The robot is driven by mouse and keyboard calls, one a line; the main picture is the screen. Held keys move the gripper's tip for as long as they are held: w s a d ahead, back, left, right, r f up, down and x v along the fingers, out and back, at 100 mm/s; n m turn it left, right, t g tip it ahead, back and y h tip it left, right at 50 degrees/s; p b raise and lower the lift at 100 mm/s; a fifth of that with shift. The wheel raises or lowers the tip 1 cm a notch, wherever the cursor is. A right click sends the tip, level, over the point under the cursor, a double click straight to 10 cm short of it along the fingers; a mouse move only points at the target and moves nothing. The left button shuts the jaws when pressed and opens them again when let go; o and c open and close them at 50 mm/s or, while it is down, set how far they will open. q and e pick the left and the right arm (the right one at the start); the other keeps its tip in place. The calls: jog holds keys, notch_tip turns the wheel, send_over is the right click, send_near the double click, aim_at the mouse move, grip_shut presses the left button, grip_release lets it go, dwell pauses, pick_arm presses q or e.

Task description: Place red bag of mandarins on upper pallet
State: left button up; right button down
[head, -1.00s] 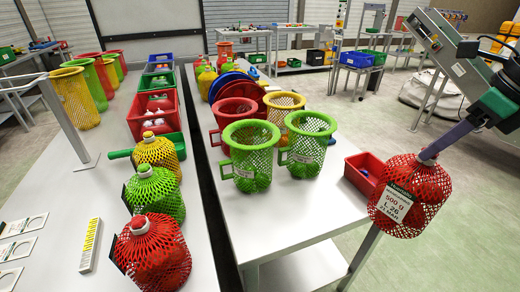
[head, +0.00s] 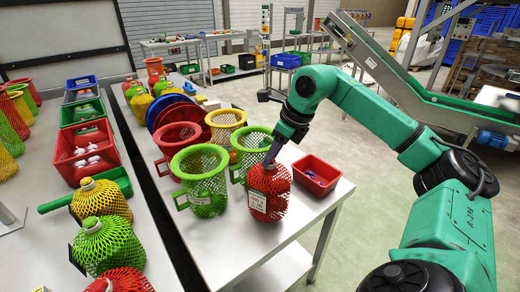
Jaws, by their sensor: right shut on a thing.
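A red net bag of mandarins (head: 268,200) with a white label hangs upright from my right gripper (head: 271,160), which is shut on its top. The bag shows over the front part of the grey table (head: 230,240), in front of a green mesh basket and beside another. I cannot tell whether its bottom touches the tabletop. My left gripper is not in view. I cannot clearly make out an upper pallet. Another red net bag (head: 122,280) is cut off at the bottom left.
Green mesh baskets (head: 203,185) and a yellow one (head: 226,124) stand close to the held bag. A red bin (head: 316,177) sits right of it. Yellow (head: 100,199) and green (head: 108,246) net bags stand on the left table. A conveyor (head: 400,85) rises behind my arm; the floor between is open.

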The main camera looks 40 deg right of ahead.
aim_at(255, 168)
jog(key=shift+w+a+f+p, duration=0.15)
jog(key=shift+w+a+p, duration=0.1)
jog(key=shift+w+p, duration=0.25)
jog(key=shift+w+a+f+p, duration=0.35)
jog(key=shift+w+f, duration=0.4)
jog(key=shift+w, duration=0.15)
jog(key=shift+w+f, duration=0.35)
jog(key=shift+f, duration=0.05)
jog(key=shift+s+f, duration=0.15)
jog(key=shift+c, duration=2.4)
grip_release()
